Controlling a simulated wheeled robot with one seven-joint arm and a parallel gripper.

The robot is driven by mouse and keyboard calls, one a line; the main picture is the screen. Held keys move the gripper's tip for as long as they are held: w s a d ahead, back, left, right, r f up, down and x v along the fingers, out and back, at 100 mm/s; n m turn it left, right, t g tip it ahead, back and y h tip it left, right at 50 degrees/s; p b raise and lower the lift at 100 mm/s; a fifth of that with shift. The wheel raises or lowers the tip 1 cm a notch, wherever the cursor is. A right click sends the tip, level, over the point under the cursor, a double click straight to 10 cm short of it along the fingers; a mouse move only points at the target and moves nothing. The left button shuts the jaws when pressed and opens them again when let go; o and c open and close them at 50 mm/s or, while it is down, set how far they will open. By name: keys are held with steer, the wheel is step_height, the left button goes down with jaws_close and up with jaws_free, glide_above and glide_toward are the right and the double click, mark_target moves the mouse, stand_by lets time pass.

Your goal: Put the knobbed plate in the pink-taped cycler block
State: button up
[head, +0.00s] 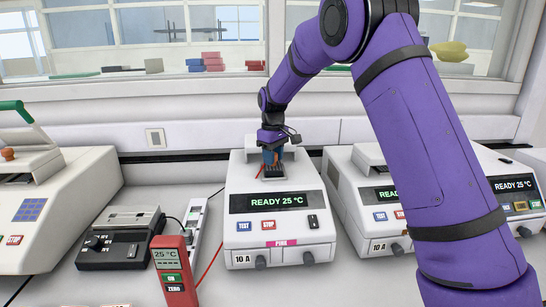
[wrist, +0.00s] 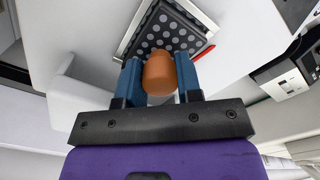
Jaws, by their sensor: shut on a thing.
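The pink-taped cycler (head: 280,222) stands in the middle of the bench, with a pink label on its front and READY 25 °C on its display. My gripper (head: 272,157) is over its block, fingers pointing down. In the wrist view the blue fingers are shut on an orange-brown knob (wrist: 160,75). Beyond the knob is a dark, dotted surface, which I take as the knobbed plate (wrist: 166,32), inside a pale metal frame of the block (wrist: 126,42). The knob and fingers hide its near part. I cannot tell whether the plate is fully seated or slightly raised.
Another cycler (head: 378,215) stands close on the right, partly behind my arm. A cycler at the left (head: 45,205) has a raised green-handled lid (head: 16,110) and a brown knob (head: 8,153). A black device (head: 118,240) and a red meter (head: 174,275) stand between.

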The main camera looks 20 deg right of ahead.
steer(key=shift+f, duration=0.1)
steer(key=o, duration=1)
step_height(320, 180, up, 11)
steer(key=s+d+r+m+t, duration=0.1)
steer(key=s+d+r, duration=0.2)
steer(key=s+r, duration=0.45)
steer(key=s+d+r+m+t, duration=0.1)
steer(key=s+d+m, duration=0.1)
steer(key=s, duration=1.1)
steer(key=s+d+r+m+t, duration=0.1)
steer(key=s+m+t, duration=0.1)
steer(key=s, duration=1.1)
steer(key=s+f+m+t, duration=0.1)
steer(key=s+f, duration=0.4)
steer(key=s, duration=0.6)
steer(key=shift+s+d+f+m, duration=0.25)
steer(key=shift+d+f+m, duration=0.1)
steer(key=shift+d+m, duration=0.1)
